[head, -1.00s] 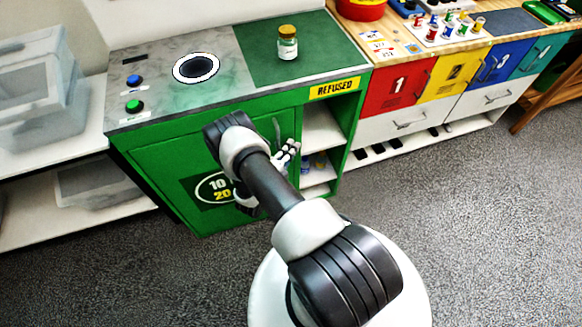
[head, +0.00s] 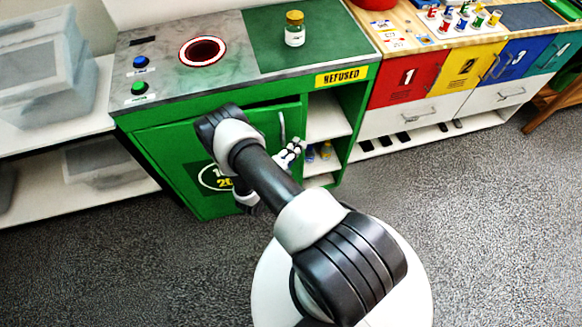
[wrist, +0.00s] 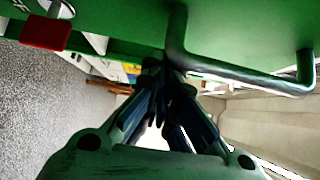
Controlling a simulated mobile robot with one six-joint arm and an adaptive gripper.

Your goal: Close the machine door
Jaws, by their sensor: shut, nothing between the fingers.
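The machine is a green cabinet with a grey top. Its green door (head: 171,148) is on the front, and a dark gap along its top edge suggests it is slightly ajar. The door's handle (head: 282,126) is near the door's right edge. My gripper (head: 294,146) is in front of the door's right side, just below the handle, partly hidden by my arm. In the wrist view my gripper (wrist: 170,88) is shut and empty. The handle bar (wrist: 240,76) passes close by the fingertips there; I cannot tell if they touch. The green door (wrist: 245,25) fills the top.
A jar with a yellow lid (head: 295,30) stands on the machine's green top panel. A red-rimmed round opening (head: 203,51) and blue and green buttons are left of it. Open shelves (head: 326,118) lie right of the door. Grey floor (head: 470,220) is clear at right.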

